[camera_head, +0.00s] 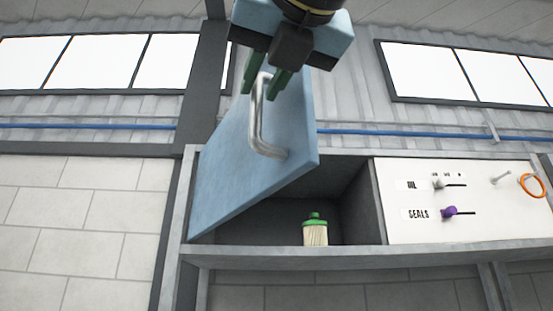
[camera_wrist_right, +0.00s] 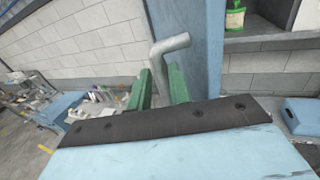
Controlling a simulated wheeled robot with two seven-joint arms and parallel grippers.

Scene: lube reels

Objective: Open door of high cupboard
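The blue cupboard door (camera_head: 235,165) stands partly open in the head view, swung out at an angle from the high cupboard (camera_head: 270,250). It also shows in the wrist view (camera_wrist_right: 205,60). A bent metal handle (camera_head: 258,125) sits on the door's outer face. In the wrist view the handle (camera_wrist_right: 170,46) runs down between the green fingers. My right gripper (camera_head: 265,84) is at the handle's upper end, its fingers (camera_wrist_right: 161,88) closed against both sides of it. My left gripper is in neither view.
A blue pipe (camera_head: 430,135) runs along the wall behind.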

